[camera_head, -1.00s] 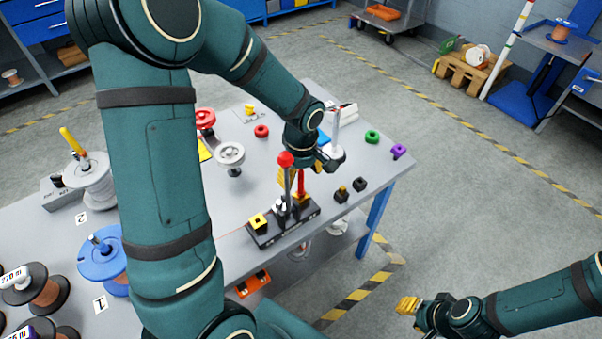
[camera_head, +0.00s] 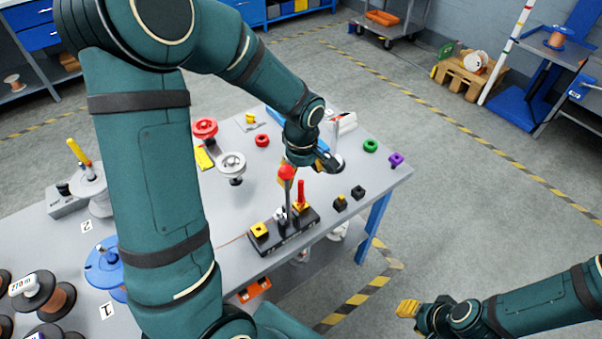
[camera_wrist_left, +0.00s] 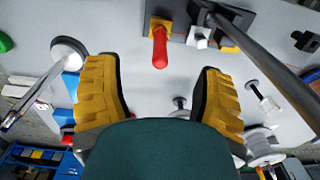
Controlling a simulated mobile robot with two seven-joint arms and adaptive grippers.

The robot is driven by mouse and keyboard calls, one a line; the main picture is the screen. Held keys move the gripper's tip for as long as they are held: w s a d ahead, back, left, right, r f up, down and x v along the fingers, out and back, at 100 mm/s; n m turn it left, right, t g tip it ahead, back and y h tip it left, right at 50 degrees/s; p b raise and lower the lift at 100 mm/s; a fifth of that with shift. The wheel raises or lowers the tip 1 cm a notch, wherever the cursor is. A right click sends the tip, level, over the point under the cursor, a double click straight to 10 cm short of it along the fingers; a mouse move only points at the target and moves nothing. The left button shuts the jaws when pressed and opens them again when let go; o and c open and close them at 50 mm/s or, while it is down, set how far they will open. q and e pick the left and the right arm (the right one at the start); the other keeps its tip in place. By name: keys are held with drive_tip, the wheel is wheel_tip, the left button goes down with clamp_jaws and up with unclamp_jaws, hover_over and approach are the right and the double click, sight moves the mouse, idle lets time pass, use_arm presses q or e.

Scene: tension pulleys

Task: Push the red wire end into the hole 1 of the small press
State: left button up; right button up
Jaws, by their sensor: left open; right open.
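The small press (camera_head: 284,233) is a black base on the grey table, with a lever topped by a red ball (camera_head: 286,172). A yellow block sits at its left end. An upright red cylinder (camera_head: 301,192) stands in a yellow block at its right end; it also shows in the left wrist view (camera_wrist_left: 160,48). My left gripper (camera_wrist_left: 155,75) is open and empty. Its yellow fingers are apart, with the red cylinder beyond the gap. A thin red wire (camera_head: 232,240) lies left of the press; I cannot make out its end or the hole numbers. My right gripper (camera_head: 408,308) is open, off the table.
Green (camera_head: 370,145), purple (camera_head: 396,159) and red rings lie farther back. A grey pulley (camera_head: 232,164) stands behind the press. Spools crowd the left.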

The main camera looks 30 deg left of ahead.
use_arm(q)
drive_tip(key=shift+r+p, duration=0.8)
drive_tip(key=shift+r, duration=0.5)
